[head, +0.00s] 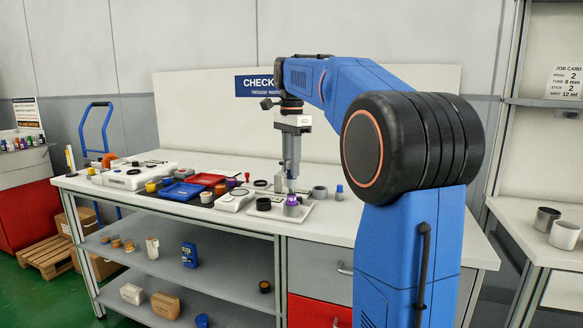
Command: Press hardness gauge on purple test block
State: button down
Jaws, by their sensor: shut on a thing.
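My gripper (291,172) points straight down over the right part of the white bench. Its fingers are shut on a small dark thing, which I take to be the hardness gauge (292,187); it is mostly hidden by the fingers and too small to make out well. Directly below it is a small purple-topped piece (292,200), which looks like the purple test block, above a grey round base on a pale tray (277,211). I cannot tell whether the gauge touches the purple piece.
On the bench (345,225) stand a blue tray (183,191), a red tray (206,179), a white scale-like device (236,200), a black round piece (263,204), a grey ring (320,192) and a blue-topped bottle (339,192). The bench front right is clear.

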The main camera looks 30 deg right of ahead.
jog(key=shift+r, duration=2.6)
jog(key=shift+a, duration=0.1)
